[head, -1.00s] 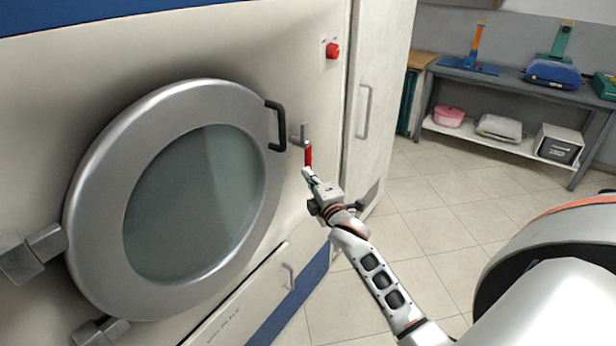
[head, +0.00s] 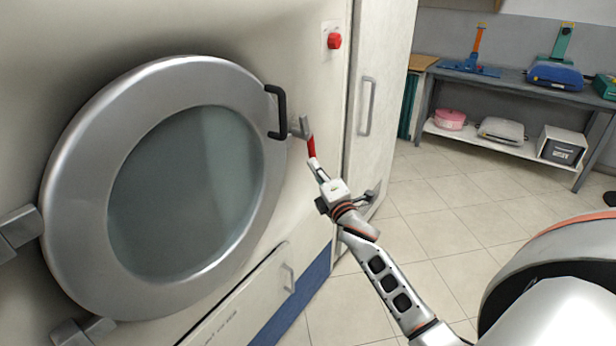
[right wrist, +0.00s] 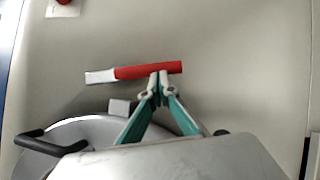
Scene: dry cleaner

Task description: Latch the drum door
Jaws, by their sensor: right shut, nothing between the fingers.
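The round drum door (head: 68,215), a grey metal ring around dark glass, sits against the machine front and looks closed. Its black handle (head: 281,112) is at the right rim. Just right of it is the latch lever, with a grey end and a red grip (head: 312,147); in the right wrist view the red grip (right wrist: 135,72) lies nearly level. My right gripper (head: 316,167) is at the lower end of the grip. In the right wrist view its fingertips (right wrist: 159,76) are together at the grip's lower edge, with nothing between them; contact is unclear. My left gripper is out of view.
A red button (head: 334,41) is above the latch. A tall cabinet door with a grey handle (head: 367,106) stands right of the latch. A lower panel (head: 235,310) is below the drum. The tiled floor on the right is clear up to a shelf table (head: 520,82).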

